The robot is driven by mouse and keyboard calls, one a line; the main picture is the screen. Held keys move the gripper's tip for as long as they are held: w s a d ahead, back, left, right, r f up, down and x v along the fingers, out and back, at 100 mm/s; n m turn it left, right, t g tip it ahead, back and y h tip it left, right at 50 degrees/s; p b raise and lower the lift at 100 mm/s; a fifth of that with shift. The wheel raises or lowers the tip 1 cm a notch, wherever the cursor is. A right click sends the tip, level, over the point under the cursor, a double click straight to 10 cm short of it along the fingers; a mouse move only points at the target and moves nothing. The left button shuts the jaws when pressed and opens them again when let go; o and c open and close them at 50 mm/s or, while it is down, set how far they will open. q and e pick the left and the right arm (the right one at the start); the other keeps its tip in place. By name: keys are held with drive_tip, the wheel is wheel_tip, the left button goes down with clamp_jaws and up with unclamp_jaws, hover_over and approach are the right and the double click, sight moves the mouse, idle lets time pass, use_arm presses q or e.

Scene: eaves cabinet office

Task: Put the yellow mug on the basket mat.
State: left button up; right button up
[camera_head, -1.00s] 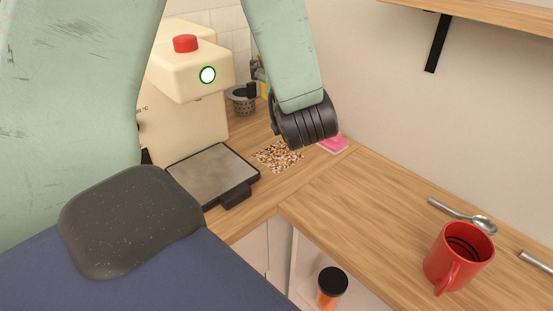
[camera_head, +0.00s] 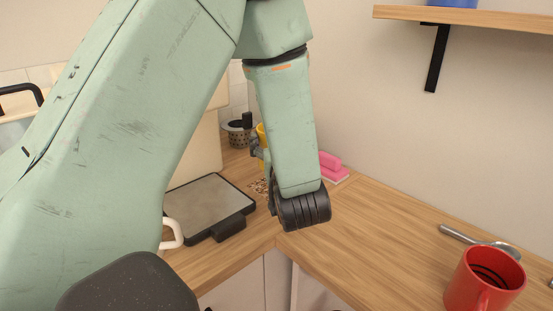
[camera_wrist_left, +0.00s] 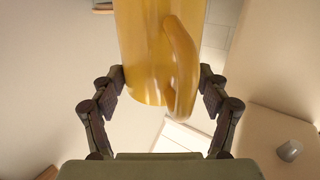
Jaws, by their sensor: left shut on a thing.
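The yellow mug (camera_wrist_left: 140,50) is between the two fingers of my left gripper (camera_wrist_left: 162,80) in the left wrist view, its handle facing the camera. In the head view only a yellow sliver of the mug (camera_head: 261,133) shows beside my forearm, with part of my left gripper (camera_head: 257,152) next to it. The gripper is shut on the mug, above the counter. A speckled brown-and-white patch (camera_head: 258,187), perhaps the basket mat, lies on the counter, mostly hidden behind my arm. My right gripper is not in view.
A red mug (camera_head: 478,282) and a spoon (camera_head: 470,236) are on the right counter (camera_head: 370,235). A pink sponge (camera_head: 333,165) lies near the wall. A grey tray (camera_head: 208,200) and a dark perforated pot (camera_head: 238,133) are at the left. A shelf (camera_head: 470,18) is above.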

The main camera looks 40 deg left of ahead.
use_arm(q)
drive_tip(key=f, duration=0.2)
drive_tip(key=f+b, duration=0.1)
drive_tip(key=shift+s+d, duration=0.2)
drive_tip(key=shift+s, duration=0.05)
drive_tip(key=shift+w+a+f, duration=0.15)
drive_tip(key=shift+w+f, duration=0.05)
drive_tip(key=shift+w, duration=0.1)
drive_tip(key=shift+s+f, duration=0.15)
drive_tip(key=shift+s, duration=0.1)
drive_tip(key=shift+f, duration=0.1)
drive_tip(key=shift+f+b, duration=0.1)
drive_tip(key=shift+b, duration=0.2)
